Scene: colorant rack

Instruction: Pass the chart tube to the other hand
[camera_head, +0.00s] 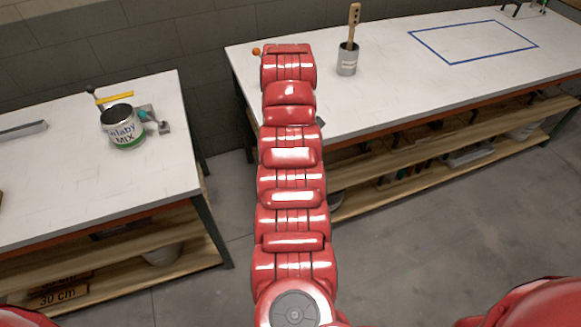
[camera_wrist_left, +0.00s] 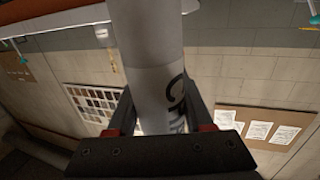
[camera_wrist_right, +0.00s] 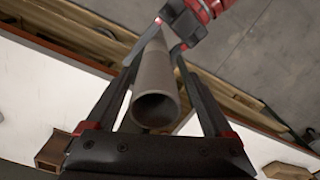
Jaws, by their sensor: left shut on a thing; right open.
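The chart tube (camera_wrist_left: 148,50) is a pale grey-white cylinder with black lettering in the left wrist view. My left gripper (camera_wrist_left: 160,95) is shut on it. In the right wrist view the tube (camera_wrist_right: 155,78) points its open hollow end toward the camera, between the fingers of my right gripper (camera_wrist_right: 160,62). Those fingers are open on both sides of the tube, and a gap seems to remain. My left gripper (camera_wrist_right: 190,25) holds the tube farther along, at the top of that view. In the head view, the tube and both grippers are hidden or out of frame.
A left bench (camera_head: 60,190) carries a paint tin (camera_head: 124,128) and small tools. A right bench (camera_head: 390,100) holds a grey pot (camera_head: 347,62) with a wooden-handled tool and a blue outlined rectangle (camera_head: 470,59). Grey floor lies between.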

